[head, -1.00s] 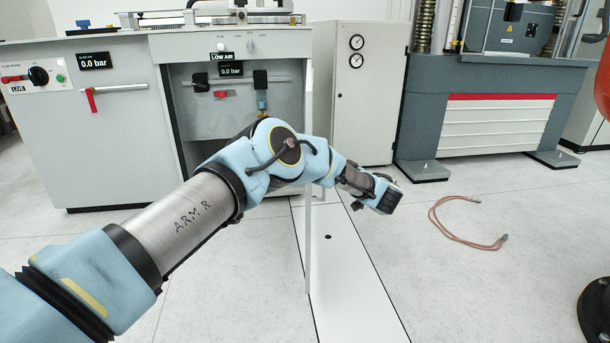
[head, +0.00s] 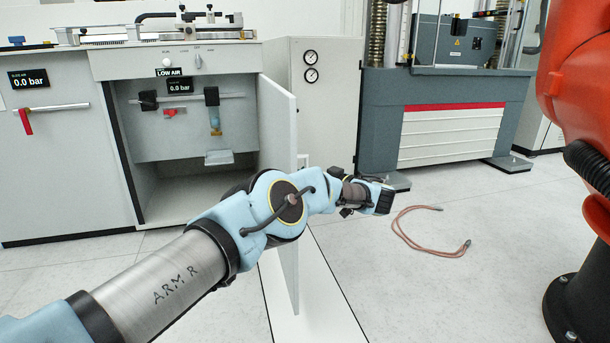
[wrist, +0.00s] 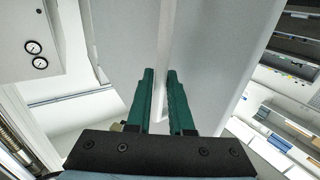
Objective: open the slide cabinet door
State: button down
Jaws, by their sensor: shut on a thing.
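The slide cabinet door (head: 278,135) is a pale grey panel, swung outward from the right side of the cabinet opening in the head view. My arm crosses in front of its lower part. In the wrist view, the two green fingers of my gripper (wrist: 160,78) stand on either side of a pale narrow strip (wrist: 166,35) of the door and are shut on it. Large grey surfaces flank the strip. The fingers do not show clearly in the head view. The cabinet (head: 108,70) has its inside exposed, with a rail, valves and a small gauge.
A grey box with two dials (head: 341,140) stands right of the cabinet. A testing machine base (head: 383,115) is farther right. A red hose (head: 405,238) lies on the floor. An orange robot (head: 570,80) stands at the right edge.

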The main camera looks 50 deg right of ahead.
jog(key=shift+w, duration=0.15)
jog(key=c, duration=0.8)
grip_release()
jog(key=s, duration=0.3)
jog(key=s+p, duration=0.1)
jog(key=s, duration=0.7)
jog(key=shift+a+p, duration=0.3)
